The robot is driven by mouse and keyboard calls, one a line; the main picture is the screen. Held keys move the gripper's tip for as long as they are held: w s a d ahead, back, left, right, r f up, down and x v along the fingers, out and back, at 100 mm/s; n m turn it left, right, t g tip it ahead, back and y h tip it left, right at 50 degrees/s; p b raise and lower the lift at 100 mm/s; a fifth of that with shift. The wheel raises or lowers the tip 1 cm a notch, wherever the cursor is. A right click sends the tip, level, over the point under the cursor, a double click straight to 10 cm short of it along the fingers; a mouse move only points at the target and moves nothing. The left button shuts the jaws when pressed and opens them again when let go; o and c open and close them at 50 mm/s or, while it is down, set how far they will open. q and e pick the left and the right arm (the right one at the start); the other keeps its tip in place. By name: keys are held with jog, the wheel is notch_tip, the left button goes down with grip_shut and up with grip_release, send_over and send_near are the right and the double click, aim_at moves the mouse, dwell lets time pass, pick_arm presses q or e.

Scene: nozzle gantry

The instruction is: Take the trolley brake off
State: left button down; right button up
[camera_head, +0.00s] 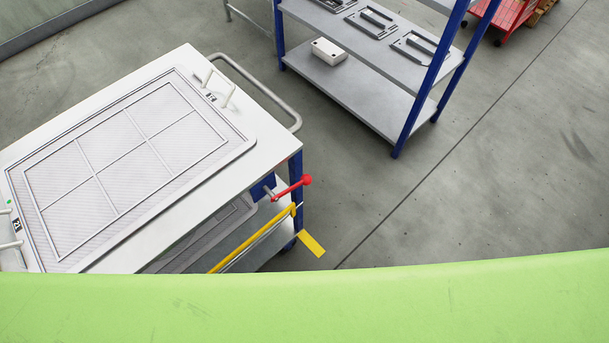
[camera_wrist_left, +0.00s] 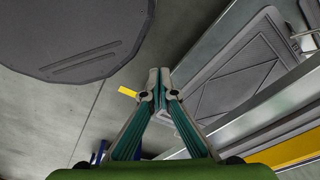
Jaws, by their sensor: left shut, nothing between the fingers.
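The trolley (camera_head: 270,137) has a white top and blue legs and stands at the left of the head view. At its near right corner a red lever with a ball knob (camera_head: 291,188) sticks out from a blue block. Below it a yellow flat pedal (camera_head: 311,243) juts out near the floor by the leg. The yellow pedal also shows in the left wrist view (camera_wrist_left: 128,91), left of the fingertips. My left gripper (camera_wrist_left: 158,80) is shut and empty, close to the trolley's side; contact cannot be told. The red lever is not visible in the wrist view. My right gripper is out of view.
A framed mesh tray (camera_head: 135,150) with handles lies on the trolley top. A yellow bar (camera_head: 250,240) runs along its lower side. A grey shelf rack (camera_head: 360,90) with blue posts stands behind. Floor is clear to the right. A green surface fills the head view's bottom.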

pick_arm(q)
jog(key=w+d+r+t, duration=0.1)
jog(key=w+r, duration=0.4)
jog(key=r, duration=0.5)
jog(key=w+d+r+t, duration=0.15)
jog(key=w+r, duration=0.35)
jog(key=r, duration=0.5)
jog(key=w+d+r, duration=0.2)
jog(key=w+r, duration=0.3)
jog(key=r, duration=0.6)
jog(key=w+d+r+m+t+h, duration=0.1)
jog(key=w+d+r+m+h, duration=0.1)
jog(key=w+d+r+m, duration=0.2)
jog(key=w+d+r+m+t+h, duration=0.1)
jog(key=w+d+r+m, duration=0.3)
jog(key=w+d+r, duration=0.4)
jog(key=shift+d+r+m+h, duration=0.25)
jog(key=shift+d+h, duration=0.45)
jog(key=shift+d, duration=1.35)
jog(key=shift+f, duration=0.1)
